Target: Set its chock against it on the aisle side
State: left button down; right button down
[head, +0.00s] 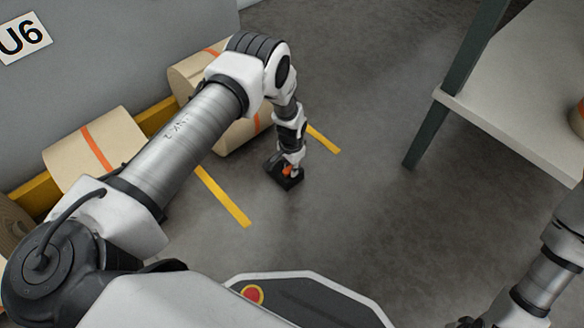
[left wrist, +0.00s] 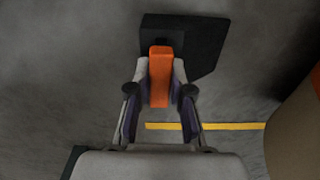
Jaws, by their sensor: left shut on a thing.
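The chock (head: 287,181) is a black wedge with an orange handle, and it also shows in the left wrist view (left wrist: 205,45). My left gripper (head: 292,163) is shut on the orange handle, with one finger on each side of it (left wrist: 160,92). The chock is at or just above the floor; I cannot tell which. It is to the right of a kraft roll (head: 243,128) with an orange band and apart from it. That roll is partly hidden by my left arm; a roll's side shows in the left wrist view (left wrist: 297,132). My right gripper (head: 466,323) barely shows at the bottom edge.
Yellow floor lines (head: 223,196) run beside the rolls. A shelf or table (head: 500,115) stands at the right. Grey floor between is clear.

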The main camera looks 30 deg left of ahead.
pick_arm(q)
jog(key=shift+w+a, duration=0.15)
jog(key=shift+a, duration=0.15)
dwell(0.4)
jog(key=c, duration=1)
grip_release()
notch_tip(320, 180, up, 12)
jog(key=shift+r, duration=0.1)
